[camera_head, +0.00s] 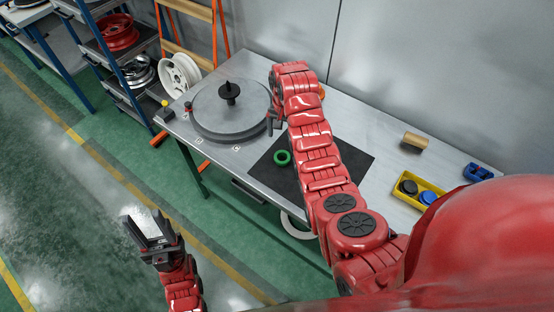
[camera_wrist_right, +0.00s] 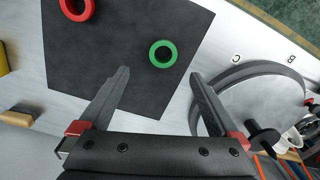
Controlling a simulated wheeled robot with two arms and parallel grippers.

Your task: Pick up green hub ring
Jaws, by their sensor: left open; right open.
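The green hub ring (camera_head: 282,163) lies flat on a black mat (camera_head: 352,157) on the workbench. In the right wrist view the ring (camera_wrist_right: 163,65) lies beyond the fingertips, in line with the gap between them. My right gripper (camera_wrist_right: 160,77) is open and empty, with the mat under its left finger. In the head view the right gripper (camera_head: 272,122) hangs near the round plate's right edge, partly hidden by its arm.
A grey round plate with a black spindle (camera_head: 230,91) stands on the bench left of the mat. A red ring (camera_wrist_right: 66,13) lies on the mat. A yellow bin (camera_head: 407,199) and blue part (camera_head: 478,172) are at right. Wheels on shelves (camera_head: 117,34) stand at upper left.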

